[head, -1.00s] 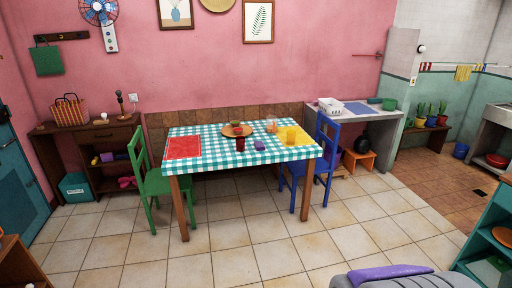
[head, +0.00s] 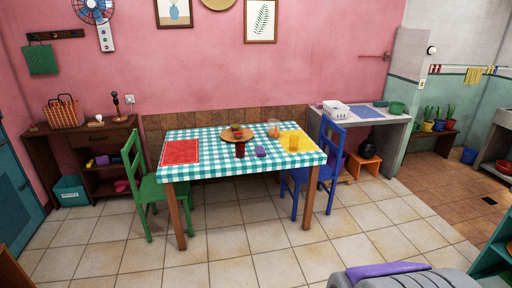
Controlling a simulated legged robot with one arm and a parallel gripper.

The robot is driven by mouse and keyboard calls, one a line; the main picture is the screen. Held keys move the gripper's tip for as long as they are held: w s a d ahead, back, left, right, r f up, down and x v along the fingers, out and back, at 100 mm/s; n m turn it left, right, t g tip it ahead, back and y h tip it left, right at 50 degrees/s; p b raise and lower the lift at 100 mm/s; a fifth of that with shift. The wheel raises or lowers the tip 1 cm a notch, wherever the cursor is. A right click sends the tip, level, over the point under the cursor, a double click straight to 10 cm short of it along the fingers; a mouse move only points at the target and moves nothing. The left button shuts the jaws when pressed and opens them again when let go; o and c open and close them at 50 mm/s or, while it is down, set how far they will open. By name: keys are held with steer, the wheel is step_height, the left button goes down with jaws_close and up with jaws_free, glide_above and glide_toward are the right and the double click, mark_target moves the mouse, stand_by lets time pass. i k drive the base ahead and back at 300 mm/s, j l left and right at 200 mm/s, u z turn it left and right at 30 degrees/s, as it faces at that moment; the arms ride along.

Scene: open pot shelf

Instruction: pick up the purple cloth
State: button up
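My gripper's fingers do not show, and nothing of mine is near the table.
A green chair (head: 145,185) stands at the table's left, a blue chair (head: 322,168) at its right. The tiled floor (head: 250,248) in front is clear. Teal shelving (head: 494,246) stands at the right edge.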

mark_target(260, 151)
steer(key=i+l, duration=0.25)
steer(key=i, duration=0.3)
steer(key=i+l+u, duration=0.1)
steer(key=i+l, duration=0.15)
steer(key=i, duration=0.3)
steer(key=i+l, duration=0.25)
steer(key=i, duration=0.3)
steer(key=i+l+u, duration=0.1)
steer(key=i+l, duration=0.2)
steer(key=i, duration=0.25)
steer(key=i+l+u, duration=0.1)
steer(key=i+l, duration=0.2)
steer(key=i, duration=0.25)
steer(key=i+l, duration=0.4)
steer(key=i, duration=0.15)
